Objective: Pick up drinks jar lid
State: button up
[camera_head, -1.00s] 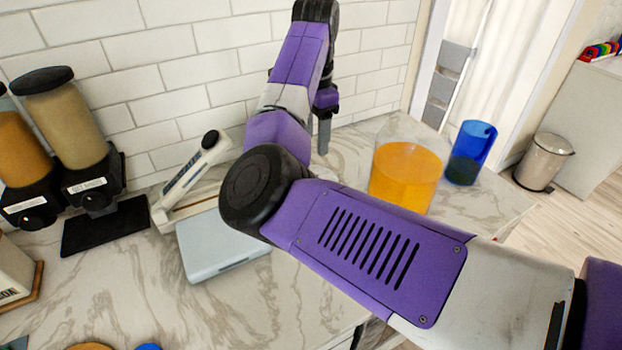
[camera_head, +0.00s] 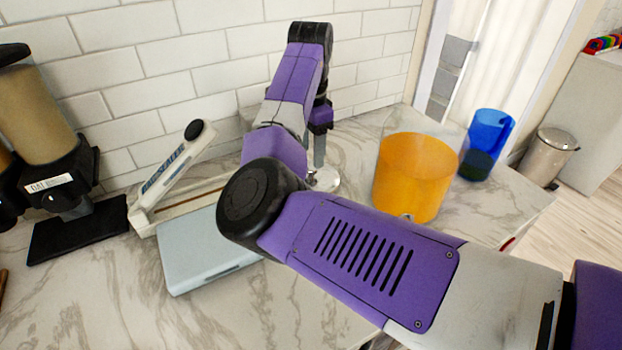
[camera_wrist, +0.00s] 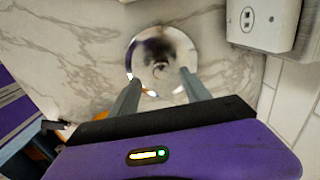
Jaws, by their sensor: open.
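The drinks jar lid (camera_wrist: 161,62) is a shiny round metal disc with a small knob, lying flat on the marble counter. In the head view the lid (camera_head: 325,180) shows as a pale disc near the wall, partly hidden by my arm. My gripper (camera_wrist: 160,84) is open and empty, its two fingers pointing at the lid and overlapping its near edge in the wrist view. In the head view my gripper (camera_head: 319,158) points down just above the lid; contact cannot be told. A clear jar of orange drink (camera_head: 412,178) stands right of the lid.
A blue cup (camera_head: 487,145) stands right of the jar. A white sealer (camera_head: 170,175) and a pale flat box (camera_head: 205,250) lie left of my arm. Dispensers (camera_head: 50,130) stand farther left. The tiled wall (camera_head: 215,60) rises close behind my gripper.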

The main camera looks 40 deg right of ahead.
aim_at(311, 167)
jog(key=shift+d+f+p, duration=0.1)
jog(key=shift+f+p, duration=0.2)
jog(key=shift+f, duration=1.95)
grip_shut()
